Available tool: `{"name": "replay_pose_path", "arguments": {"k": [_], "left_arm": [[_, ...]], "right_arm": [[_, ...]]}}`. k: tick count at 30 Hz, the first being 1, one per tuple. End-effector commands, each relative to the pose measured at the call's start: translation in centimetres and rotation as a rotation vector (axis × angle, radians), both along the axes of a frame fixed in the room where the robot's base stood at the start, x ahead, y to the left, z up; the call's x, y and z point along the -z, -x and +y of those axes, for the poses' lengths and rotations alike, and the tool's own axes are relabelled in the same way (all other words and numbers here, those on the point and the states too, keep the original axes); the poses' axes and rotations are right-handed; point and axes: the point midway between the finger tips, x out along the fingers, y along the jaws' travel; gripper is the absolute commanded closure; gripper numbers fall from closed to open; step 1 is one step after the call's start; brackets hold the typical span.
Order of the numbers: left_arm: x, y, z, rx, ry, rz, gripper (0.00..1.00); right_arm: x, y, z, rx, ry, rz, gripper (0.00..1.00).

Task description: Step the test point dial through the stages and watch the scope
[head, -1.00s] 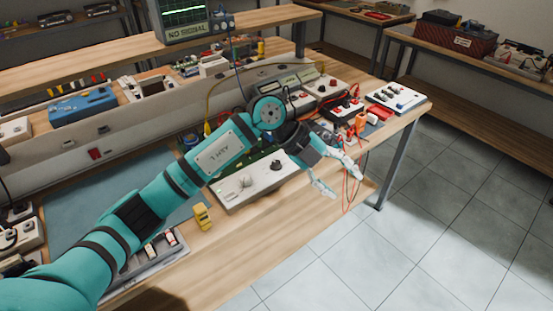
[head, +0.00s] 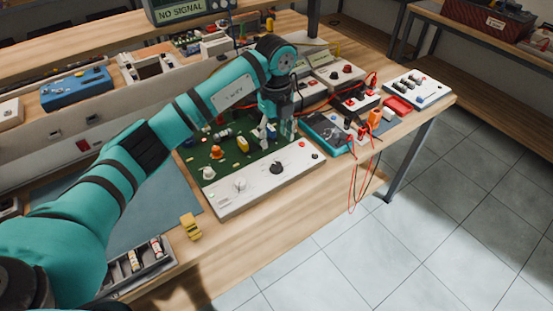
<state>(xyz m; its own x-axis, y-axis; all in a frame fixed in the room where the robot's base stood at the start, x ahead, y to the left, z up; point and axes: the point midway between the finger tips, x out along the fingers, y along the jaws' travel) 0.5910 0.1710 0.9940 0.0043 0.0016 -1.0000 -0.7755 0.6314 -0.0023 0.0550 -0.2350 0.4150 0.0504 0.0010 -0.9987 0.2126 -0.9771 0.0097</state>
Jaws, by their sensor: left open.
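The opened hifi has a white front panel (head: 262,182) and a green circuit board (head: 210,155) behind it. A large black dial (head: 277,168) and a pale knob (head: 240,186) sit on the panel. I cannot tell from markings which is the test point dial. My left gripper (head: 278,132) is open, with its fingers pointing down over the right part of the board, behind the black dial and apart from it. The scope (head: 182,10) on the upper shelf reads NO SIGNAL; its trace area is cut off by the frame. My right gripper is not in view.
A teal-edged meter (head: 327,132), an orange clip (head: 374,118) and red leads (head: 365,180) lie right of the hifi. A yellow object (head: 190,226) sits at its front left. A parts tray (head: 140,268) is at lower left. Bare wood (head: 250,230) lies in front.

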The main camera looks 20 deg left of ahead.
Motion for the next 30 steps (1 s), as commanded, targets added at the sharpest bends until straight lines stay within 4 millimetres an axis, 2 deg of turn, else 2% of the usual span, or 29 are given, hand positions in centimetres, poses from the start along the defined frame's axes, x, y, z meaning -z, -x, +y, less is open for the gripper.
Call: {"name": "replay_pose_path", "arguments": {"k": [1,3,5,10,12,15,24,28,30], "left_arm": [[1.1,0.1,0.0,-0.001,0.001,0.006,0.48],[2.7,0.1,0.0,-0.001,0.001,0.006,0.48],[4.0,0.1,0.0,-0.001,0.000,0.004,0.48],[7.4,0.1,-0.1,0.001,0.002,0.004,0.48],[8.6,0.1,-0.1,0.001,0.000,0.003,0.48],[9.8,0.0,-0.1,0.000,0.002,0.002,0.48],[11.1,-0.1,-0.1,0.002,0.001,-0.001,0.48],[11.1,-0.1,-0.1,0.002,0.001,-0.002,0.48],[11.1,-0.1,-0.1,0.002,0.001,-0.001,0.54]], "right_arm": [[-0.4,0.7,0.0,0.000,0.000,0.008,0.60],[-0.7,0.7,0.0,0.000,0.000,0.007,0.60],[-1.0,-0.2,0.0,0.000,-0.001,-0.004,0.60],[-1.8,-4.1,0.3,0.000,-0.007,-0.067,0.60],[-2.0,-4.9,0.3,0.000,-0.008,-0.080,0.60],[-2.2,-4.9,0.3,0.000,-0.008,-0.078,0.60],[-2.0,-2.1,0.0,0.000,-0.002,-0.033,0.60],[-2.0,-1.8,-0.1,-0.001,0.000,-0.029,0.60],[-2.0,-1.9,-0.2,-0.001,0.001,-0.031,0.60]]}}
